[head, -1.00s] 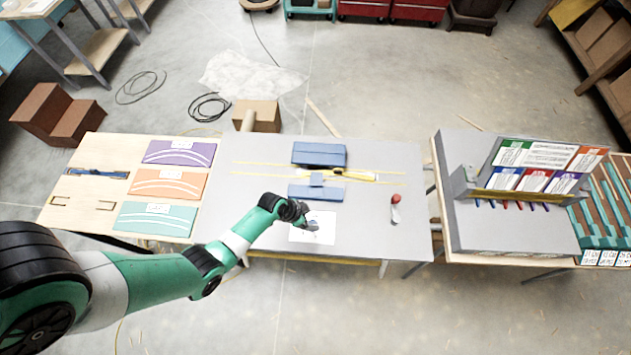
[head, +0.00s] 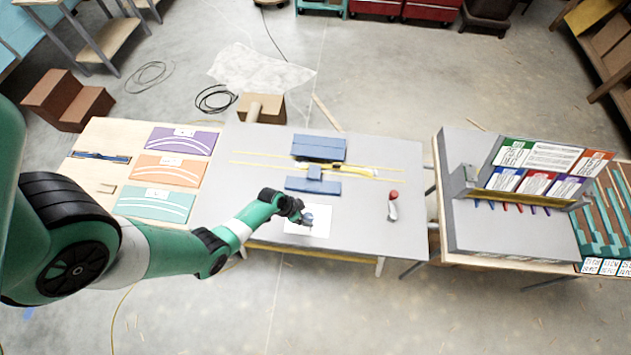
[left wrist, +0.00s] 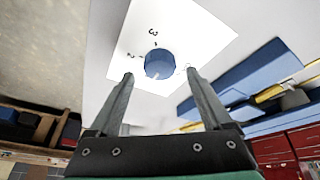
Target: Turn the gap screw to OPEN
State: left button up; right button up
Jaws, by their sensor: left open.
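The gap screw appears as a round blue knob (head: 308,219) on a white dial card (head: 319,229), which lies on the grey table. The left wrist view shows the knob (left wrist: 159,65) on the card (left wrist: 199,28), with the figure 3 and other small marks around it. I cannot read an OPEN mark. My left gripper (left wrist: 159,77) is open, its two fingertips apart on either side of the knob's near edge. It holds nothing, and I cannot tell whether it touches the knob. In the head view my left gripper (head: 302,214) is over the card's left part. My right gripper is out of view.
Blue blocks (head: 319,148) with yellow strips lie behind the card. A red-topped grey lever (head: 393,204) stands to its right. A wooden table with coloured cards (head: 173,170) is at left, and a grey rack (head: 463,200) with placards is at right.

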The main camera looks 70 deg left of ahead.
aim_at(308, 218)
pick_arm(q)
jog(key=shift+b+x, duration=0.5)
jog(key=shift+x, duration=0.65)
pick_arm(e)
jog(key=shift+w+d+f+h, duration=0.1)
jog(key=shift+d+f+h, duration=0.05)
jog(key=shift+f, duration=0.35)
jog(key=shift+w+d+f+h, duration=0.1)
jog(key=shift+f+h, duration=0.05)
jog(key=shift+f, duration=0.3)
pick_arm(q)
jog(key=shift+r, duration=0.1)
grip_shut()
